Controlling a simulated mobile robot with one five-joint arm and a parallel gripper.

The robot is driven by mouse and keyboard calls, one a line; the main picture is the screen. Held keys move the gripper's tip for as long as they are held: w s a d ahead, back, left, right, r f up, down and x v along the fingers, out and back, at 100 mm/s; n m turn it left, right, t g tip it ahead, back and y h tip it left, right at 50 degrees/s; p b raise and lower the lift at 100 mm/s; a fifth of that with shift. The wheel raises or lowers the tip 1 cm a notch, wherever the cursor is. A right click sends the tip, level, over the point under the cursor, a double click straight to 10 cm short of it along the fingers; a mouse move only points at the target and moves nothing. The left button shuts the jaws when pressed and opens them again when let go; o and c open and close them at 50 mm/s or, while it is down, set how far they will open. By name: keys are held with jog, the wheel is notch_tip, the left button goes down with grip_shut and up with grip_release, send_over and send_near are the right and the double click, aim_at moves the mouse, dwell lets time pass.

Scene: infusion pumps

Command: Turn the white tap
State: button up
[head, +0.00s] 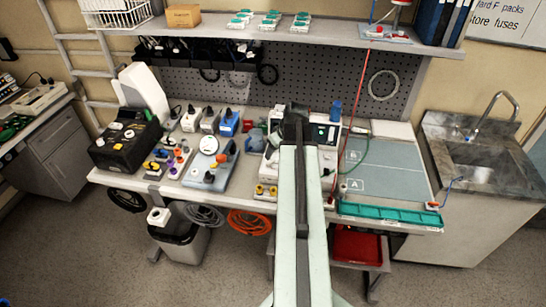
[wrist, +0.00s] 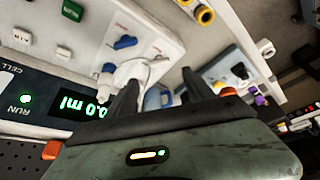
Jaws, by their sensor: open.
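In the wrist view, my gripper (wrist: 160,75) is open, its two dark fingers apart and pointing at a white panel (wrist: 155,32). A white rounded part that looks like the white tap (wrist: 132,71) shows just beyond the left fingertip, partly hidden by that finger. I cannot tell whether they touch. In the head view, my gripper (head: 297,118) is at the pump on the bench, and my arm hides the taps.
A lit display (wrist: 80,105) is left of the fingers. A red line (head: 352,110) hangs to the right. The grey mat (head: 385,170) is mostly clear.

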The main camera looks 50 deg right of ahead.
aim_at(270, 162)
jog(key=b+x, duration=0.6)
jog(key=x, duration=0.1)
jog(key=shift+f+b, duration=0.2)
jog(key=shift+b, duration=0.2)
jog(key=shift+w+f+b, duration=0.25)
jog(key=shift+f+b, duration=0.1)
jog(key=shift+r, duration=0.1)
grip_shut()
